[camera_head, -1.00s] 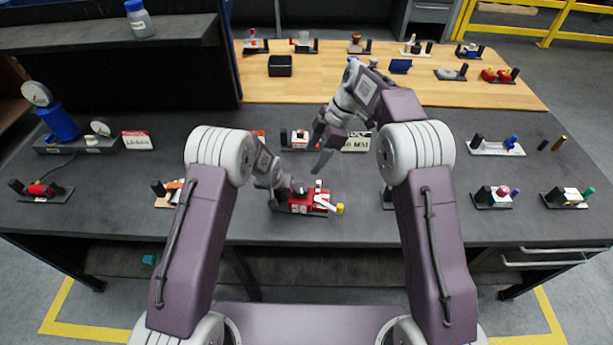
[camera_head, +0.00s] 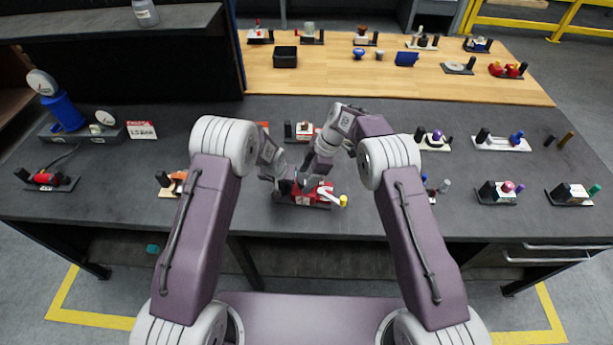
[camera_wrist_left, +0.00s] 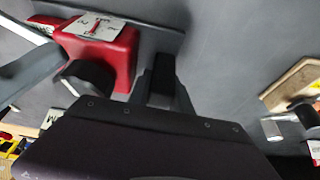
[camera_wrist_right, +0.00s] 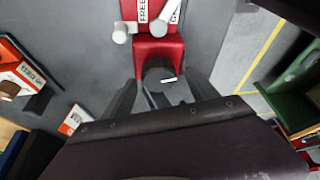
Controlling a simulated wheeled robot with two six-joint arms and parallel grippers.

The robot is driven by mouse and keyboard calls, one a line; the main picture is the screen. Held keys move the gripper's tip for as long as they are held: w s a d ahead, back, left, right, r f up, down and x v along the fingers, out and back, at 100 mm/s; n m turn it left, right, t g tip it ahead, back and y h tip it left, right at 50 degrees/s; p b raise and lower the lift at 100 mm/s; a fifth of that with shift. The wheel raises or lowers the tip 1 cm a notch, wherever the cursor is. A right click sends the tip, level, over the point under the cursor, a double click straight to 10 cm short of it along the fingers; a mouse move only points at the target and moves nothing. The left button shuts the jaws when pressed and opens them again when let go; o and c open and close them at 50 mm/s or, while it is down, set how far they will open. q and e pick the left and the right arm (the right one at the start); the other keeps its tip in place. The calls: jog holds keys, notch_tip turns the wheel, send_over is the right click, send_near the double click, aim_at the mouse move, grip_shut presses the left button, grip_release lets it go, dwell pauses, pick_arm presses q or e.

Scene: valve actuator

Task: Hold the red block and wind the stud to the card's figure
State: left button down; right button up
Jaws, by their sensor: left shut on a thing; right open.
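The red block (camera_head: 318,190) sits on a dark plate on the grey bench. It has white labels and a pale lever (camera_head: 332,195). In the left wrist view the red block (camera_wrist_left: 122,65) stands beside my left gripper (camera_wrist_left: 160,85), which is shut on a black upright post (camera_wrist_left: 162,72) beside the block. My right gripper (camera_wrist_right: 165,95) is open, its fingers on either side of a dark round stud (camera_wrist_right: 158,76) with a white mark, on the red block (camera_wrist_right: 160,50). Whether the fingers touch it I cannot tell. A red-and-white card (camera_head: 141,130) stands at left; its writing is too small to read surely.
A blue pump-like unit with gauges (camera_head: 62,110) stands at the bench's left. Other small fixtures, such as a red one (camera_head: 47,180) and a white one (camera_head: 502,142), line the bench. A wooden board (camera_head: 440,85) with more parts lies behind.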

jog(key=shift+f, duration=0.1)
jog(key=c, duration=1.4)
jog(key=shift+m, duration=0.4)
jog(key=m, duration=0.1)
jog(key=m+t, duration=0.1)
jog(key=m, duration=0.1)
jog(key=shift+s+a+t, duration=0.1)
jog(key=shift+s+t, duration=0.05)
jog(key=shift+t, duration=0.15)
jog(key=shift+m+t, duration=0.5)
jog(key=shift+m, duration=1.2)
